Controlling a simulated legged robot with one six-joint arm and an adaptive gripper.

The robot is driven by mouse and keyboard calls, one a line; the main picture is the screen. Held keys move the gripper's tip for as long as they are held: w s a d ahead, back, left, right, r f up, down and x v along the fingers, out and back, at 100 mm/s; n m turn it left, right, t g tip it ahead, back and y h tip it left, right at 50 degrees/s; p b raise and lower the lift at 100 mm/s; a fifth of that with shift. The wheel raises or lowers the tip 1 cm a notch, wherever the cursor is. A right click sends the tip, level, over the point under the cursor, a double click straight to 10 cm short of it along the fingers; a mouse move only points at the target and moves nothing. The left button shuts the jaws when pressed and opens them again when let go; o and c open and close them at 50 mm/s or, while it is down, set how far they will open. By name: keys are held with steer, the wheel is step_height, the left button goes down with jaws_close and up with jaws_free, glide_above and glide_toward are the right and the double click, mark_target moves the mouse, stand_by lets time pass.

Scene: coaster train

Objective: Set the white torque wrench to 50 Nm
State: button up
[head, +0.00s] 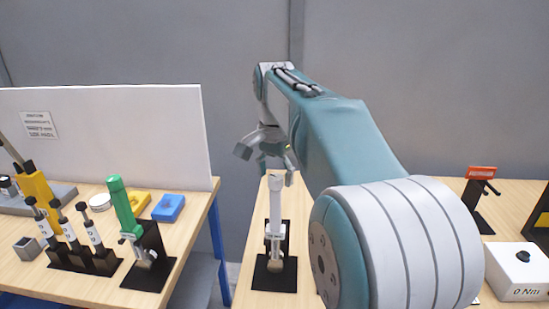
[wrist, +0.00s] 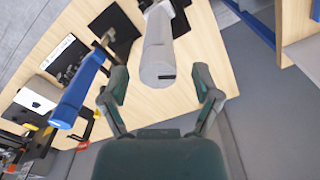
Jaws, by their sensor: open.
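The white torque wrench (head: 275,215) stands upright in a black stand (head: 264,277) near the left edge of the right-hand table. My gripper (head: 275,168) is open and empty just above the top end of the wrench, pointing down. In the wrist view the wrench's white handle (wrist: 159,58) rises between the two spread fingers of my gripper (wrist: 162,82), and its round end cap faces the camera. The fingers look apart from the handle. The scale marking on the wrench is too small to read.
A blue-handled tool (wrist: 78,92) stands left of the gripper in the wrist view. A white box labelled "0 Nm" (head: 519,272) and a red-topped tool (head: 481,173) are at right. The left table (head: 95,288) holds a green-handled tool (head: 122,205). A gap separates the tables.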

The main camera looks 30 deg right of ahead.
mark_target(274, 176)
step_height(274, 176, up, 11)
stand_by(0.4)
stand_by(0.4)
steer(key=s+a+f+n+t, duration=0.2)
steer(key=s+a+f+n, duration=0.4)
steer(key=s+f, duration=0.3)
steer(key=s+a+f+n+t, duration=0.3)
steer(key=s+a+f+n, duration=0.3)
steer(key=s+f, duration=0.4)
step_height(274, 176, down, 2)
steer(key=shift+a+f+n+t, duration=0.15)
steer(key=shift+a+n+t, duration=0.15)
steer(key=shift+n, duration=0.1)
stand_by(1.0)
